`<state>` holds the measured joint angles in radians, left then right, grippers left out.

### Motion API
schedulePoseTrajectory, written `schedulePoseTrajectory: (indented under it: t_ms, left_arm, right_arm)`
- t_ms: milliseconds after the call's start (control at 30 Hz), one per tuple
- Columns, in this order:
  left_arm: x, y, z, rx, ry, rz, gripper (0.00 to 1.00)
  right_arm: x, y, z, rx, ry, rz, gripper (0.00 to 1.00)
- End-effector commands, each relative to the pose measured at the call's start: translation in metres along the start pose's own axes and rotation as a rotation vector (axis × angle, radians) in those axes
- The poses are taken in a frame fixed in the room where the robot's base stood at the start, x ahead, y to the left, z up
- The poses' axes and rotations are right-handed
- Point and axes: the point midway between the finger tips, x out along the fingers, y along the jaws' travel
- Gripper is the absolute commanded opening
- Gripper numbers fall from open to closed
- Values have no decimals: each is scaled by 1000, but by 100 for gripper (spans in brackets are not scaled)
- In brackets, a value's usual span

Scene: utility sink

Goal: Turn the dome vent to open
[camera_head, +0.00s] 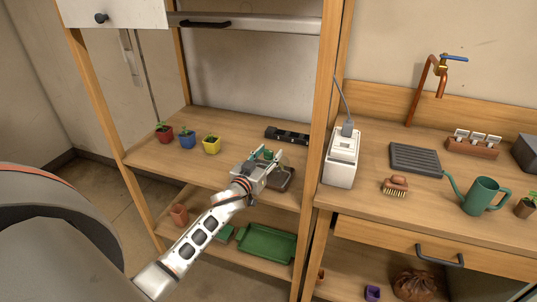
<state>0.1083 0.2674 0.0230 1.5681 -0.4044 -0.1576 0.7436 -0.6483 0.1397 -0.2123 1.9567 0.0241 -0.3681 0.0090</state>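My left gripper (268,160) reaches over the middle shelf, above a small dark tray (284,185). Something green shows at its fingers, and I cannot tell whether this is a plant or part of a cover. The fingers are too small and overlapped to tell whether they are open or shut. I cannot make out the dome vent; the gripper covers most of the tray area. My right gripper is not in view.
Red (164,133), blue (187,138) and yellow (211,144) plant pots stand left on the shelf. A black rack (287,136) lies behind. A wooden post (318,130) and a white plugged-in box (341,160) stand to the right. A green tray (266,244) is below.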

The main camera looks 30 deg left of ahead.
Motion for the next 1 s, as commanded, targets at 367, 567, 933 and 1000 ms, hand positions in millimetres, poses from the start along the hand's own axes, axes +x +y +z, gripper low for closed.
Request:
schedulePoseTrajectory:
  t_ms: [367, 567, 933, 1000]
  left_arm:
    - [-27, 0, 1, -1, -1, 1, 40]
    - [-68, 0, 2, 0, -2, 0, 40]
    - [-116, 0, 0, 0, 0, 0, 40]
    - [-119, 0, 0, 0, 0, 0, 40]
  right_arm:
    - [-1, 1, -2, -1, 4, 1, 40]
    - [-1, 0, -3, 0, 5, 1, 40]
    - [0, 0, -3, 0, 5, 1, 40]
    - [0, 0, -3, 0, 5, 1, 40]
